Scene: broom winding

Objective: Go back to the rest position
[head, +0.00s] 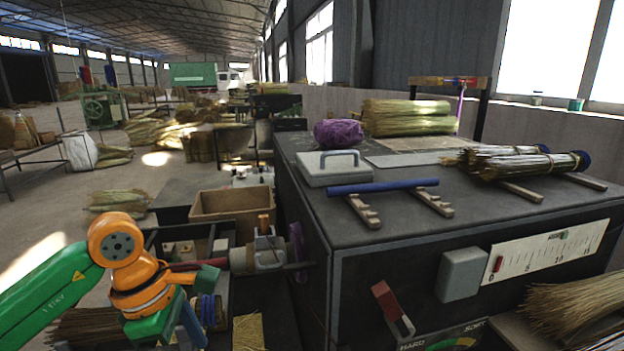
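My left arm comes in from the left, green with an orange wrist. Its gripper (188,318) hangs low beside the winding machine (262,258), left of the dark bench. The fingers are partly hidden by the wrist, so I cannot tell whether they are open or shut. A reddish rod (186,266) runs from behind the wrist to the machine; I cannot tell whether the gripper touches it. A blue handle (383,186) lies across two notched wooden racks (434,204) on the bench. My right gripper is not in view.
The dark bench (420,228) fills the right side. On it are tied straw bundles (525,165), a grey lidded box (333,169), a purple bundle (338,133) and loose straw (408,117). A red lever (392,307) juts from its front. A cardboard box (232,203) stands behind the machine.

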